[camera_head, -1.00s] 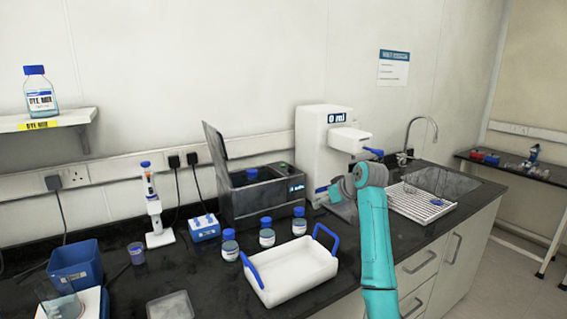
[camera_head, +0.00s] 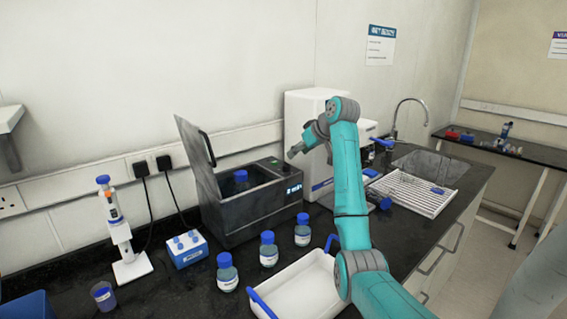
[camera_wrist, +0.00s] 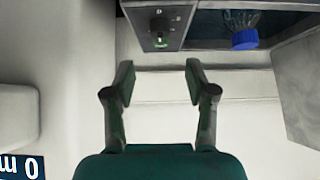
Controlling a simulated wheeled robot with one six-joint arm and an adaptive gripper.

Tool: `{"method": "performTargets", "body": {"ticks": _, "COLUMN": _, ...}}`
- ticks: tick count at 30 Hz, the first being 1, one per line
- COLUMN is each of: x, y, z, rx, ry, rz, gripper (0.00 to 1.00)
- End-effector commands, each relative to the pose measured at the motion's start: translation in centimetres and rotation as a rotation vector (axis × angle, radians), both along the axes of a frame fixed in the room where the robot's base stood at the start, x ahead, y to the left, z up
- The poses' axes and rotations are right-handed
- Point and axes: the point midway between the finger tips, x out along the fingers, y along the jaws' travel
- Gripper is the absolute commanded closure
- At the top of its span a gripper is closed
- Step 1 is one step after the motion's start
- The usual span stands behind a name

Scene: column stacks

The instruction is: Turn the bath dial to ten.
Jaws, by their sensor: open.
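The bath (camera_head: 245,219) is a dark grey box with its lid (camera_head: 197,160) raised, on the black bench. Its dial (camera_wrist: 159,25) is a dark knob on the grey panel beside the basin, at the top of the wrist view; its setting is too small to read. A blue-capped bottle (camera_wrist: 245,40) stands inside the bath. My gripper (camera_wrist: 159,75) is open and empty, its fingertips apart from the dial.
A white dispenser (camera_head: 300,110) stands close behind my arm. Several blue-capped bottles (camera_head: 268,250) and a white tray (camera_head: 300,285) are in front of the bath. A pipette stand (camera_head: 125,245) and a blue rack (camera_head: 187,249) are to its left.

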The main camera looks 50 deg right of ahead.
Motion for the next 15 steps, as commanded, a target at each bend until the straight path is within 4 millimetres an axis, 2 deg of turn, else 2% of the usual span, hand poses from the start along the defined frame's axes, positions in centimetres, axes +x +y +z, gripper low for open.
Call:
{"method": "performTargets", "body": {"ticks": 9, "x": 3.9, "y": -0.9, "z": -4.1, "rx": 0.003, "ry": 0.002, "rz": 0.001, "gripper": 0.44}}
{"method": "performTargets", "body": {"ticks": 15, "x": 5.6, "y": -1.3, "z": -5.8, "rx": 0.002, "ry": 0.001, "rz": 0.0, "gripper": 0.44}}
